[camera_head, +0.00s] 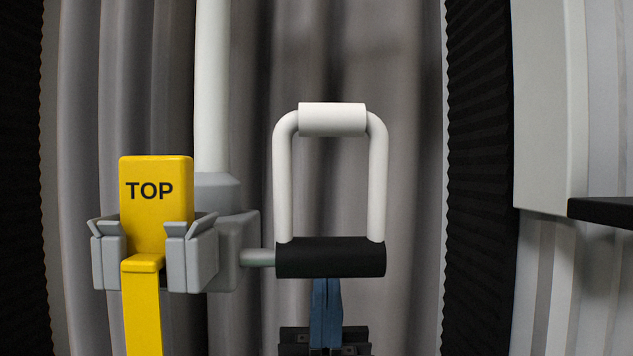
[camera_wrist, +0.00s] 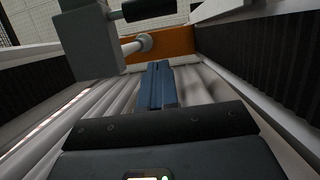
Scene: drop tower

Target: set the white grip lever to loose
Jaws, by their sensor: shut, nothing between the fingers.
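The white grip lever (camera_head: 377,190) is a U-shaped handle standing upright, with a thick white grip bar across its top. Its lower ends meet a black cylinder (camera_head: 331,259), joined by a short grey shaft to a grey block on the left. In the wrist view the black cylinder (camera_wrist: 148,9) shows at the top edge; the white handle is not visible there. My gripper (camera_head: 326,285) has blue fingers pointing up, closed together and empty, just below the black cylinder. I cannot tell whether they touch it. The fingers also show in the wrist view (camera_wrist: 160,72).
A yellow piece marked TOP (camera_head: 156,205) sits in a grey clamp (camera_head: 201,260) left of the lever. A white vertical pole (camera_head: 212,90) rises behind it. Black pleated panels (camera_head: 482,180) flank a grey curtain. A dark ledge (camera_head: 602,208) juts in at right. Space right of the lever is clear.

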